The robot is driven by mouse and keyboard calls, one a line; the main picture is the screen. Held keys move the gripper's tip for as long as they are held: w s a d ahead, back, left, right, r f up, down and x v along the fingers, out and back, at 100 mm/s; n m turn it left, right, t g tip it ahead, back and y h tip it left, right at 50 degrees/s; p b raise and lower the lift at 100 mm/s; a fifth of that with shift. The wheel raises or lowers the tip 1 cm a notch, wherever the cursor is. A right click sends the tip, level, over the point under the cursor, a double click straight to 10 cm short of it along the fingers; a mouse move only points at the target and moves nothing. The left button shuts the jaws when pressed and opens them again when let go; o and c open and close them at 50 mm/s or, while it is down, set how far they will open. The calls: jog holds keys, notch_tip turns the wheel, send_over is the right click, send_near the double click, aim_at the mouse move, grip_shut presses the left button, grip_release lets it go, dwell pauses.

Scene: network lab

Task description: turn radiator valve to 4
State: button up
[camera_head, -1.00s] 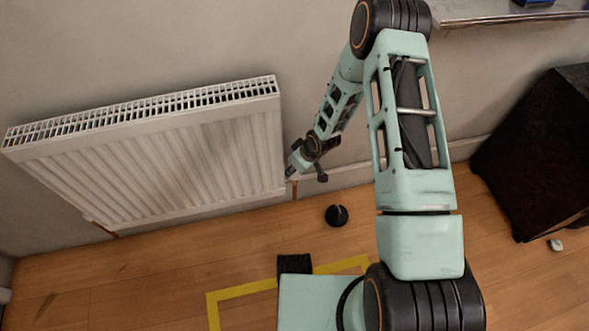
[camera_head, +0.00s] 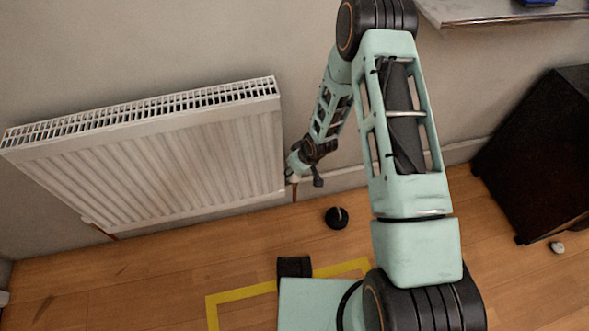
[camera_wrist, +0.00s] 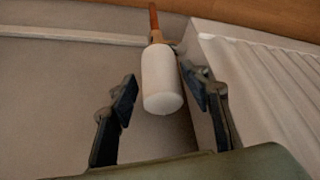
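The white radiator valve head (camera_wrist: 162,80) is in the wrist view, joined to a copper pipe at its far end. No number on it can be made out. My gripper (camera_wrist: 160,90) is open, with one dark finger on each side of the valve head. The left finger stands apart from it; the right finger is closer, and I cannot tell whether it touches. The white radiator (camera_head: 150,160) is on the wall.
A copper pipe (camera_head: 295,191) runs down to the floor below the valve. A round black object (camera_head: 337,217) lies on the floor nearby. A dark box (camera_head: 535,150) stands at the right, under a shelf (camera_head: 500,14). Yellow tape (camera_head: 240,292) marks the floor.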

jog(key=shift+s+a, duration=0.1)
jog(key=v, duration=0.8)
dwell(0.3)
